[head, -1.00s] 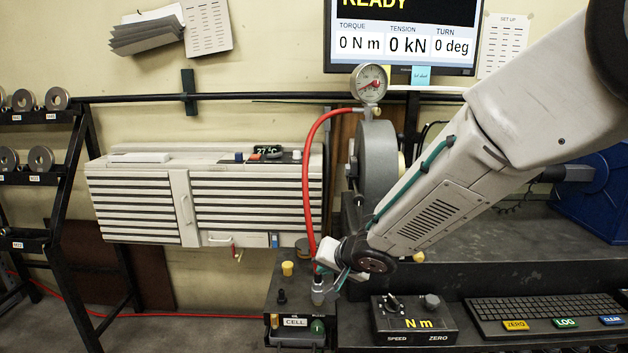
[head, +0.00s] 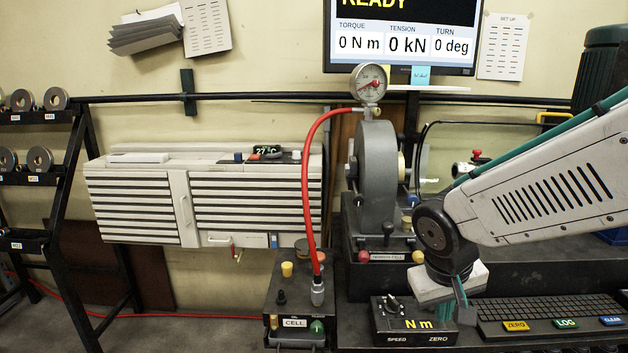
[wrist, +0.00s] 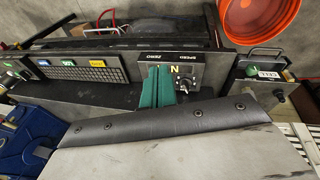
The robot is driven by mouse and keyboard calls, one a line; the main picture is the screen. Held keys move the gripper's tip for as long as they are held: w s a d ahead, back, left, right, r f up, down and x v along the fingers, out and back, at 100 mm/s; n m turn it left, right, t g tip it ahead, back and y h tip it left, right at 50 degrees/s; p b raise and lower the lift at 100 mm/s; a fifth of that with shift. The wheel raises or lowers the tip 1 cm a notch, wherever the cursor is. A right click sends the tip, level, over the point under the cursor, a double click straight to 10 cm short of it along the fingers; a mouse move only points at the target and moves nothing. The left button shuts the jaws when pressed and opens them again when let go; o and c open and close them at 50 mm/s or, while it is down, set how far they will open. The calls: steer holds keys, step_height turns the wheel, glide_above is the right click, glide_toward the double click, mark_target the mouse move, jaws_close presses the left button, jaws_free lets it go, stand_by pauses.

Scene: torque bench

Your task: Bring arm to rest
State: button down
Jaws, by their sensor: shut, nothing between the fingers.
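My gripper (head: 465,314) hangs at the end of my white arm, over the right end of the speed and zero control box (head: 412,322) and the left end of the keyboard. In the wrist view its green fingers (wrist: 158,75) lie together with nothing between them. The red hose (head: 306,170) runs from the gauge (head: 369,83) down to a silver fitting (head: 317,292) on the box labelled CELL (head: 294,322). My gripper is apart from the hose and fitting.
A keyboard (head: 545,308) with coloured keys lies at the right. The grey round test cell (head: 376,165) stands behind my gripper. The monitor (head: 403,38) reads READY and zeros. An orange-red round thing (wrist: 260,20) shows in the wrist view.

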steer(key=s+d+r+y, duration=0.1)
steer(key=s+r, duration=0.3)
steer(key=s, duration=0.4)
steer(key=s+d+r+m+y, duration=0.1)
steer(key=s+d+r, duration=0.2)
steer(key=s, duration=0.6)
steer(key=shift+r+g, duration=0.4)
steer(key=shift+r, duration=0.3)
steer(key=shift+d, duration=0.1)
stand_by(0.9)
